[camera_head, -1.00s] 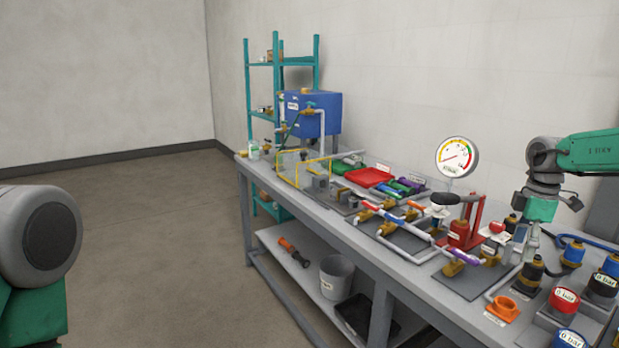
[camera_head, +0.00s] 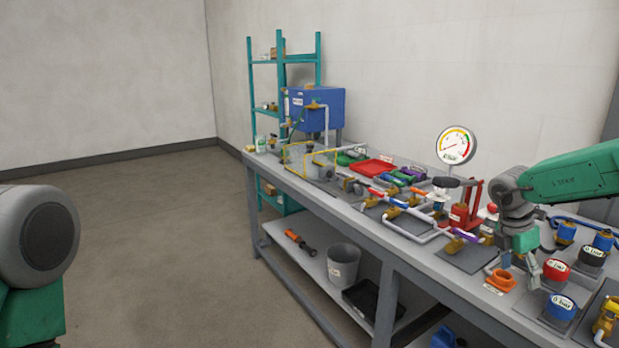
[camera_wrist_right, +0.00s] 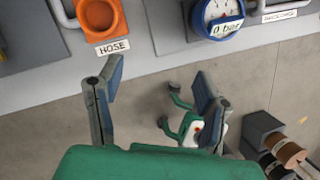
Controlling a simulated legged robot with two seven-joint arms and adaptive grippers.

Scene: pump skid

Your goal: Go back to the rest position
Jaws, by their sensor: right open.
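My right gripper (camera_head: 530,272) hangs over the right part of the pump skid bench, close to the orange hose fitting (camera_head: 500,280) and the gauges. In the right wrist view its two fingers (camera_wrist_right: 155,88) are spread apart with nothing between them. They point at the bench's front edge, below the orange fitting (camera_wrist_right: 100,17) with its HOSE label and a blue-rimmed gauge (camera_wrist_right: 219,14). In the head view only a grey and green part of my left arm shows at the left edge; the left gripper is out of view.
The bench (camera_head: 345,212) carries pipes, valves, a red tray (camera_head: 373,167), a large dial gauge (camera_head: 456,145) and a blue tank (camera_head: 315,108). A grey bucket (camera_head: 342,266) and a flashlight (camera_head: 300,242) lie on its lower shelf. The floor at left is clear.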

